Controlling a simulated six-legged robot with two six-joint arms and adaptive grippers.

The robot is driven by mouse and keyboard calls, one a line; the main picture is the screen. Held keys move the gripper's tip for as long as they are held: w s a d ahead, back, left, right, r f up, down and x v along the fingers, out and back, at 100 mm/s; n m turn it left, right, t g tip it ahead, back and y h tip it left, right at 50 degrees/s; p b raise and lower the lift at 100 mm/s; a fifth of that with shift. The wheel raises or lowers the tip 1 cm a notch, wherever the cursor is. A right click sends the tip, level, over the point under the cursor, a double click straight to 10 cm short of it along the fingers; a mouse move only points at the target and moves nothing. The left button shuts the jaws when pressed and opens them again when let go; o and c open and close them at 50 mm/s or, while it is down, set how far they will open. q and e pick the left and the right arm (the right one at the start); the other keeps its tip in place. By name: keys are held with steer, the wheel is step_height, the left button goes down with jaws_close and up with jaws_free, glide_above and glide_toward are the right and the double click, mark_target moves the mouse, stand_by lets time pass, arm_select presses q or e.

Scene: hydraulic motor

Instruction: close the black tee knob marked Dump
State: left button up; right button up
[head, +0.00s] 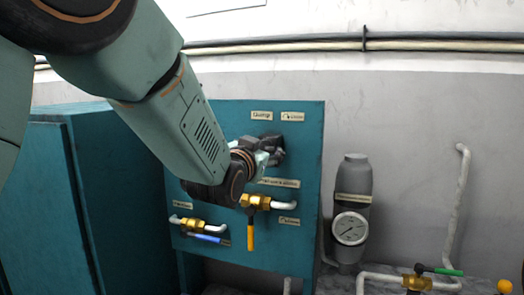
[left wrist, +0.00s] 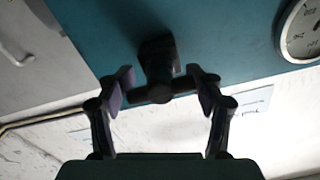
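The black tee knob (left wrist: 158,68) sticks out from the teal panel in the left wrist view, with its crossbar lying sideways. My left gripper (left wrist: 163,88) has its two fingers spread, one near each end of the crossbar. I cannot tell whether either finger touches it. In the head view, my left gripper (head: 268,156) is at the upper part of the teal panel (head: 305,170) and partly covers the dark knob (head: 275,145). My right gripper is in neither view.
Below, the panel carries a brass valve with a yellow handle (head: 250,232) and one with a blue handle (head: 205,238). A grey cylinder (head: 354,178) with a round gauge (head: 350,228) stands right of the panel. A green-handled valve (head: 440,270) is at the lower right.

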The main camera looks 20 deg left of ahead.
arm_select(q)
steer(key=shift+o, duration=1.4)
steer(key=shift+f, duration=0.1)
steer(key=s, duration=1.2)
steer(key=shift+a, duration=0.25)
